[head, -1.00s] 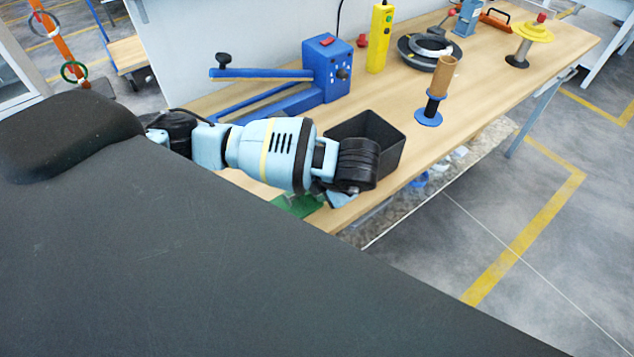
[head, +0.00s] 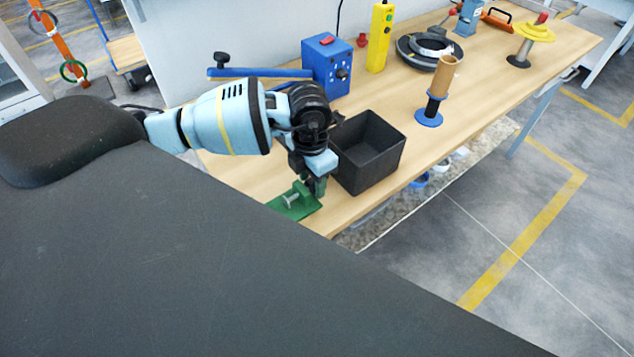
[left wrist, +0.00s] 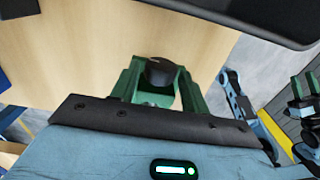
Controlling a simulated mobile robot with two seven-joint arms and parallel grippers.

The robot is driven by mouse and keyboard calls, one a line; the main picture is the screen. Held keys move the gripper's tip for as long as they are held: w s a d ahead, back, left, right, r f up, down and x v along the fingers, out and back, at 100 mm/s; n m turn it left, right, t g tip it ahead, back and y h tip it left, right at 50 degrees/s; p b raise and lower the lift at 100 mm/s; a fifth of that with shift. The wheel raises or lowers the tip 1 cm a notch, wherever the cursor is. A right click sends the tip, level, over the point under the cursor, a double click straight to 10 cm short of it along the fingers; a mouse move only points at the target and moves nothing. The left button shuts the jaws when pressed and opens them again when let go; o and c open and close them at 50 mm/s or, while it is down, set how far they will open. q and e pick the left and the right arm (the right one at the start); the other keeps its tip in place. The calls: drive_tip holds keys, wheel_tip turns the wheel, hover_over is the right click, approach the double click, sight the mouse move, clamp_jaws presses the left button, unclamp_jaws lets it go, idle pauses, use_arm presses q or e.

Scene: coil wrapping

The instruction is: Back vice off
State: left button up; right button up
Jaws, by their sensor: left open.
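The vice (head: 294,200) is a small green piece with a grey screw. It sits at the bench's near edge, left of the black bin. My left gripper (head: 317,187) points down at its right side, close above or around it. In the left wrist view my left gripper (left wrist: 158,85) has its two green fingers apart. A dark round knob (left wrist: 160,70) shows between them, with a gap to the fingers. I cannot tell whether either finger touches it. The gripper hides part of the vice in the head view.
The open black bin (head: 368,155) stands right beside my left gripper and also shows in the left wrist view (left wrist: 265,15). A blue machine (head: 327,65) with a long arm stands behind. A spool on a blue stand (head: 436,95) is farther right. The bench (head: 245,175) between is bare.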

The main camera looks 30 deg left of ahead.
drive_tip(key=shift+d, duration=0.1)
use_arm(q)
drive_tip(key=h, duration=0.1)
drive_tip(key=g+h+b, duration=0.1)
drive_tip(key=shift+w+a+f+h, duration=0.1)
drive_tip(key=shift+a+f+h, duration=0.2)
drive_tip(key=shift+h, duration=0.1)
drive_tip(key=shift+r+g+h, duration=0.2)
drive_tip(key=shift+g+h, duration=0.1)
drive_tip(key=shift+r, duration=0.1)
use_arm(e)
drive_tip(key=s+f, duration=0.2)
drive_tip(key=shift+f+g, duration=0.35)
drive_tip(key=shift+g, duration=0.05)
use_arm(q)
drive_tip(key=shift+w, duration=0.15)
use_arm(e)
drive_tip(key=shift+r, duration=0.1)
